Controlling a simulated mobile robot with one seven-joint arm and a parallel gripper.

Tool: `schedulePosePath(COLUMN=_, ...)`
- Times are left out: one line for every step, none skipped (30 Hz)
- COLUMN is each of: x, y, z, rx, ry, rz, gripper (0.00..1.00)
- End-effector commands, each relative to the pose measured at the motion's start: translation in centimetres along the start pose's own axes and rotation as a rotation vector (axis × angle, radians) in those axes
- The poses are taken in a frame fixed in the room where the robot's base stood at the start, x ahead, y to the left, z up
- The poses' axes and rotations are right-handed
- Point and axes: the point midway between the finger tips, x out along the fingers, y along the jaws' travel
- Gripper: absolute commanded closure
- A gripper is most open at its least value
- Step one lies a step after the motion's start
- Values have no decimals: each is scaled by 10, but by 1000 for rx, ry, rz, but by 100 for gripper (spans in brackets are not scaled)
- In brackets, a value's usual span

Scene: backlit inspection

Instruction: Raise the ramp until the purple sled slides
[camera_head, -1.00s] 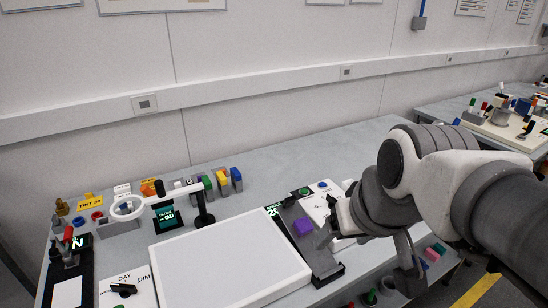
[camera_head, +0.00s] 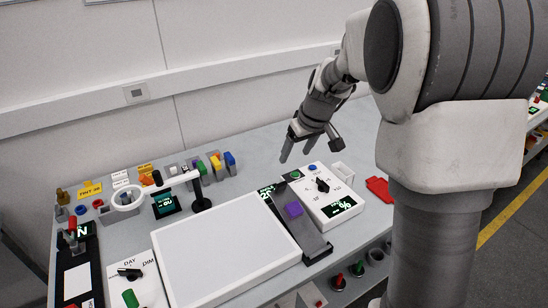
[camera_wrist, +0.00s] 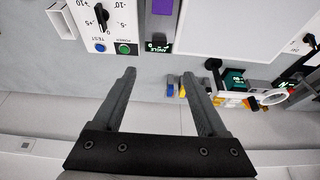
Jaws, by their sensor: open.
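The ramp (camera_head: 313,243) is a dark grey, narrow board to the right of a large white panel. The purple sled (camera_head: 293,209) sits on it, about midway along. In the wrist view the sled (camera_wrist: 163,7) is at the top edge, with the ramp's dark end (camera_wrist: 159,28) below it. A green-lit angle display (camera_head: 266,191) is at the ramp's far end. My gripper (camera_head: 297,156) is open and empty, above the bench behind the ramp's far end. Its fingers (camera_wrist: 160,73) point toward that end in the wrist view, apart from it.
A white control box (camera_head: 335,211) with a black knob, buttons and a display stands right of the ramp. The white panel (camera_head: 225,250) lies left. A ring lamp (camera_head: 126,199) and several coloured blocks stand farther left. A red item (camera_head: 379,188) lies right. The bench behind the ramp is clear.

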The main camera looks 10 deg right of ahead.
Motion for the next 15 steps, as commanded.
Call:
schedulePosePath(x=3, y=1, z=-2, rx=-5, ry=-3, rz=0, gripper=25)
schedulePosePath(x=5, y=2, z=-2, rx=-7, ry=-3, rz=0, gripper=25)
schedulePosePath(x=8, y=2, z=-2, rx=-8, ry=-3, rz=0, gripper=25)
schedulePosePath(x=10, y=2, z=-3, rx=-9, ry=-3, rz=0, gripper=25)
schedulePosePath(x=12, y=2, z=-3, rx=-9, ry=-3, rz=0, gripper=25)
schedulePosePath(x=17, y=2, z=-2, rx=-8, ry=-4, rz=0, gripper=25)
schedulePosePath(x=21, y=2, z=-2, rx=-8, ry=-4, rz=-1, gripper=25)
schedulePosePath(x=26, y=2, z=-2, rx=-7, ry=-5, rz=-2, gripper=25)
schedulePosePath(x=33, y=2, z=-2, rx=-8, ry=-5, rz=-1, gripper=25)
schedulePosePath(x=39, y=2, z=-1, rx=-8, ry=-7, rz=-1, gripper=25)
schedulePosePath(x=44, y=2, z=-1, rx=-8, ry=-6, rz=-1, gripper=25)
schedulePosePath(x=53, y=2, z=-2, rx=-6, ry=-6, rz=-1, gripper=25)
schedulePosePath(x=58, y=2, z=-1, rx=-7, ry=-6, rz=-1, gripper=25)
schedulePosePath(x=65, y=2, z=-1, rx=-7, ry=-7, rz=-1, gripper=25)
schedulePosePath(x=72, y=2, z=-1, rx=-7, ry=-6, rz=-1, gripper=25)
